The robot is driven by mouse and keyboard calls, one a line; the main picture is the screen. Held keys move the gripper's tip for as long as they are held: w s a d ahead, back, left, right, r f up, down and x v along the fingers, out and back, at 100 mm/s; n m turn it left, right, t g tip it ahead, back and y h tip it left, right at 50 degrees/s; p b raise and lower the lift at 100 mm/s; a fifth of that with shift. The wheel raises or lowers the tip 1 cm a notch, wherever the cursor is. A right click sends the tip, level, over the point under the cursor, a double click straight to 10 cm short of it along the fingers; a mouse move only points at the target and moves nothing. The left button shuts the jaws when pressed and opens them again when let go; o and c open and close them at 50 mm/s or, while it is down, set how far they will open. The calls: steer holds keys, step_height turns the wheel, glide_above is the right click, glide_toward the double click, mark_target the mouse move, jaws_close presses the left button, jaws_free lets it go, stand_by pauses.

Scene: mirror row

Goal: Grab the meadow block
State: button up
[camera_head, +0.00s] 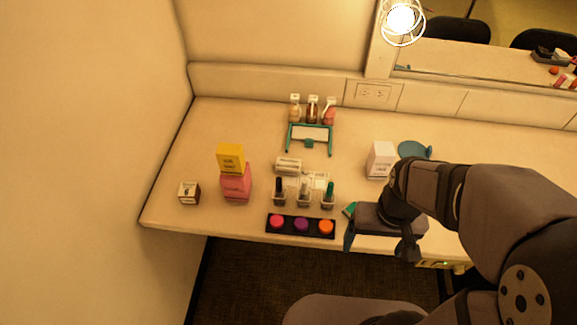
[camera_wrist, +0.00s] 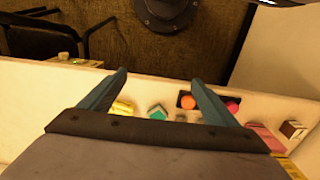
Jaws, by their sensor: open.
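A small block with a green top (camera_head: 349,209) lies near the table's front edge, just right of the dark palette. My gripper partly covers it in the head view. In the wrist view the green-topped block (camera_wrist: 157,113) shows between my fingers, apart from both. No label on it is readable. My gripper (camera_head: 379,243) is open and empty, at the front edge, just right of the block. In the wrist view the open fingers (camera_wrist: 160,78) point out past the table edge. A yellow object (camera_wrist: 122,107) shows beside the left finger; my gripper hides it in the head view.
A dark palette (camera_head: 289,226) with pink, purple and orange rounds lies left of the block. Several small bottles (camera_head: 304,195) stand behind it. A white box (camera_head: 380,160) stands behind my arm.

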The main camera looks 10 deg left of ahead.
step_height(320, 180, up, 5)
steer(key=t+b, duration=0.3)
steer(key=t, duration=0.1)
glide_above(288, 163)
steer(key=s, duration=0.4)
step_height(288, 163, down, 10)
steer(key=shift+w+p+x, duration=0.2)
steer(key=shift+p+x, duration=0.5)
steer(key=shift+x, duration=1.05)
steer(key=shift+w+p+x, duration=0.2)
steer(key=shift+p+x, duration=0.45)
steer(key=shift+x, duration=1.1)
steer(key=shift+r+t, duration=0.15)
steer(key=shift+t, duration=0.15)
steer(key=c, duration=1.1)
